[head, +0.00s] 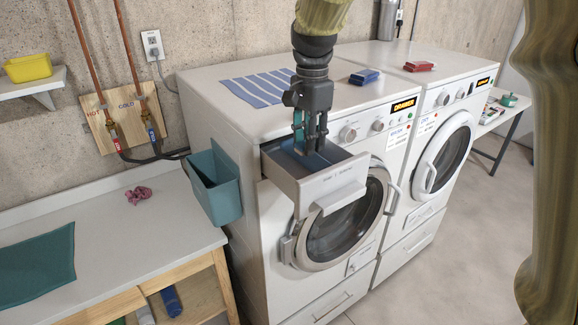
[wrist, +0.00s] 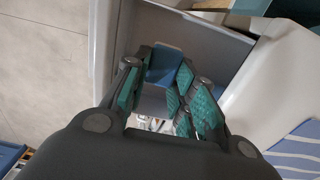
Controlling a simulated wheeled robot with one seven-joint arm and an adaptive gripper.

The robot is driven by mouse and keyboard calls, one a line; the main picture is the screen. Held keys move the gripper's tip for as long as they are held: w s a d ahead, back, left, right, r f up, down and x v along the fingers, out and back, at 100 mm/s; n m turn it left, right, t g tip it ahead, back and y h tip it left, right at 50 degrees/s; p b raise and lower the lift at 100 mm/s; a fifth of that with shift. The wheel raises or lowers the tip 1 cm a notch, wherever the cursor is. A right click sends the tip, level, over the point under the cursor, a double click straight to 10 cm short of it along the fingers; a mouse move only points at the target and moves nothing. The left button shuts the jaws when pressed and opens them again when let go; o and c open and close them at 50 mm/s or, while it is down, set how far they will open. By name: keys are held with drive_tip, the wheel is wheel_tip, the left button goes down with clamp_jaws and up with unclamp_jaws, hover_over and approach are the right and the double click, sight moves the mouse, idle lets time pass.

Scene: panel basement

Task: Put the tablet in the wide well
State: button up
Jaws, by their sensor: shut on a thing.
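My gripper (head: 311,146) points down into the open detergent drawer (head: 342,181) of the left washing machine. Its teal-padded fingers also show in the wrist view (wrist: 163,82). They are closed on a small block, blue and pale grey, which I take to be the tablet (wrist: 166,62). In the head view the fingers and the drawer walls mostly hide it. The drawer is pulled out, and its grey inside shows in the wrist view (wrist: 205,42). Which well is the wide one cannot be made out, nor whether the tablet touches the drawer floor.
A striped cloth (head: 258,88), a blue block (head: 364,77) and a red block (head: 418,66) lie on the machine tops. A teal bin (head: 214,187) hangs on the left machine's side. A bench (head: 110,236) with a pink crumpled cloth (head: 138,195) stands left.

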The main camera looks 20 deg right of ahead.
drive_tip(key=shift+w+f, duration=0.2)
drive_tip(key=shift+f, duration=0.05)
wheel_tip(320, 180, down, 5)
drive_tip(key=shift+w+r+p, duration=0.15)
drive_tip(key=shift+r+p, duration=0.05)
drive_tip(key=shift+p, duration=1)
drive_tip(key=shift+f+p, duration=0.4)
drive_tip(key=shift+f, duration=0.45)
wheel_tip(320, 180, down, 3)
drive_tip(key=shift+f+p, duration=0.1)
drive_tip(key=shift+p, duration=0.5)
drive_tip(key=o, duration=0.9)
drive_tip(key=shift+f, duration=0.15)
